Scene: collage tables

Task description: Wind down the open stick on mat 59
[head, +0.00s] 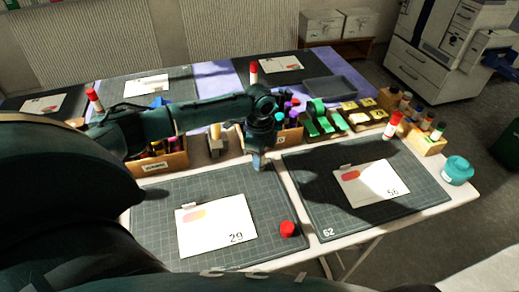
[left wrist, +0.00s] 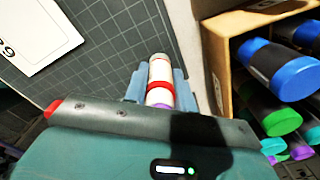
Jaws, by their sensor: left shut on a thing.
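My left gripper (head: 258,161) points down at the back right corner of the front left mat (head: 165,205). It also shows in the left wrist view (left wrist: 158,88), shut on a white glue stick (left wrist: 160,72) with a red band. The stick's cream end points away from the wrist camera; a bit of purple shows at its near end. A red cap (head: 287,229) stands apart on the mat's front right part. A card marked 29 (head: 215,230) lies on this mat. I cannot read number 59 on any mat. My right gripper is not in view.
Boxes of bottles (head: 165,158) and green tools (head: 318,122) line the mats' back edge. A teal jar (head: 458,170) stands at right.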

